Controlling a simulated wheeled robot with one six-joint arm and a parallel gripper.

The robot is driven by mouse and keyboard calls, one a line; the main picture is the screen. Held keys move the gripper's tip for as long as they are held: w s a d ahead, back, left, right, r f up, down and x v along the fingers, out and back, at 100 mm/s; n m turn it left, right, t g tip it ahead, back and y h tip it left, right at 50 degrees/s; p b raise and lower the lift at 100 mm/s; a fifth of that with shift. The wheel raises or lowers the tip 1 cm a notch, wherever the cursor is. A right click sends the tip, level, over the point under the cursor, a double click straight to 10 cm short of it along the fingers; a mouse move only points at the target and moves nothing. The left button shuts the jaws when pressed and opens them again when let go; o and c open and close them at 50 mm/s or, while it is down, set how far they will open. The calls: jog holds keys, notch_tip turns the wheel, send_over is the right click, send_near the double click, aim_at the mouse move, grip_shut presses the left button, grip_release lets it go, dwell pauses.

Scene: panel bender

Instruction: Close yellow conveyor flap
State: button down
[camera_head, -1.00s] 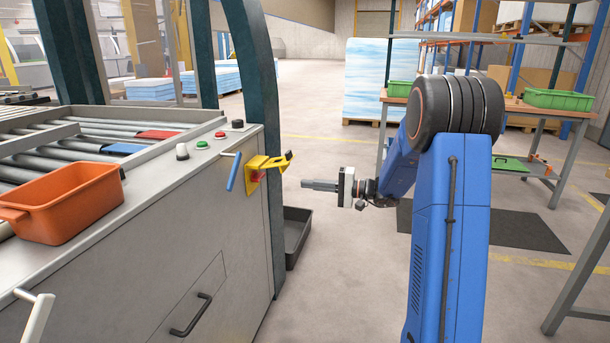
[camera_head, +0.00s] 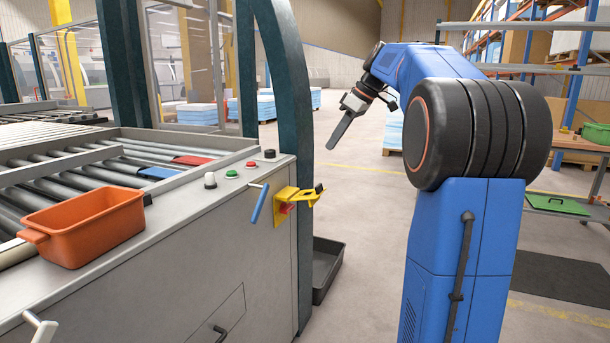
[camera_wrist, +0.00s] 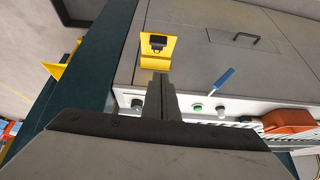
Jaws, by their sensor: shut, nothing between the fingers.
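The yellow flap (camera_head: 302,196) is on the corner of the grey conveyor cabinet and sticks out from it, with a dark piece at its free end. A red part (camera_head: 286,208) shows beneath it. The flap also shows in the wrist view (camera_wrist: 155,58), just beyond my fingertips in the picture. My gripper (camera_head: 331,146) is shut and empty, fingers pointing down and to the left. It is above and to the right of the flap in the head view, apart from it. The wrist view also shows my shut gripper (camera_wrist: 160,78).
A blue lever (camera_head: 258,204) stands just left of the flap. Buttons and knobs (camera_head: 231,174) and an orange bin (camera_head: 85,228) are on the cabinet top. A dark green post (camera_head: 290,110) rises behind the flap. A black tray (camera_head: 326,266) lies on the floor. Open floor lies right of the cabinet.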

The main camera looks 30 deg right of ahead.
send_over(321, 191)
jog(key=f, duration=0.7)
jog(key=shift+w+a+f, duration=0.25)
jog(key=shift+a+f, duration=0.1)
jog(key=f, duration=0.3)
jog(key=shift+s+d, duration=0.3)
jog(key=shift+s+f, duration=0.1)
jog(key=shift+f, duration=0.35)
jog(key=shift+d, duration=0.1)
